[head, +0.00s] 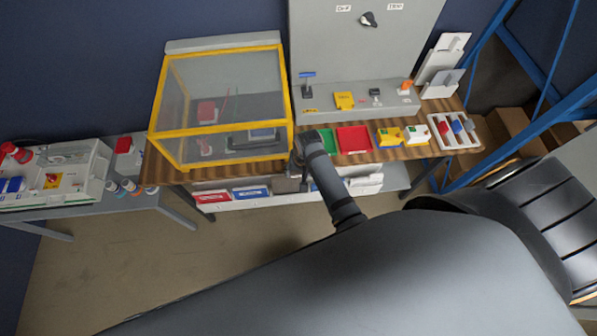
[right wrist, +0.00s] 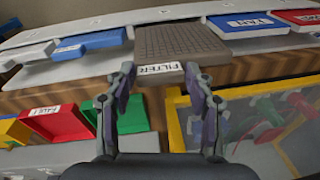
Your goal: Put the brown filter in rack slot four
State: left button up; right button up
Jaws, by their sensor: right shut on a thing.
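The brown filter (right wrist: 180,42) is a flat, ribbed block with a white FILTER label on its near edge. In the right wrist view, my right gripper (right wrist: 160,76) has its fingers at that labelled edge and is shut on it. The rack is the pale shelf (head: 236,203) under the wooden table. The filter is level with the rack's row of plates, between blue ones, and sticks out toward me. I cannot tell how deep it sits or in which slot. In the head view, my right gripper (head: 295,172) partly hides it. My left gripper is out of view.
A blue plate (head: 252,192) and a red plate (head: 213,196) lie in the rack left of the filter; white plates (head: 362,182) lie right. Above stand a yellow-framed clear box (head: 222,147) and red tray (head: 354,139) on the wooden table. The floor in front is clear.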

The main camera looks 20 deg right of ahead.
aim_at(299, 180)
jog(key=shift+f, duration=0.7)
jog(key=shift+f+b, duration=1.6)
jog(key=shift+f, duration=0.9)
jog(key=shift+d+r+p, duration=0.1)
jog(key=shift+p, duration=0.4)
jog(key=shift+f, duration=0.25)
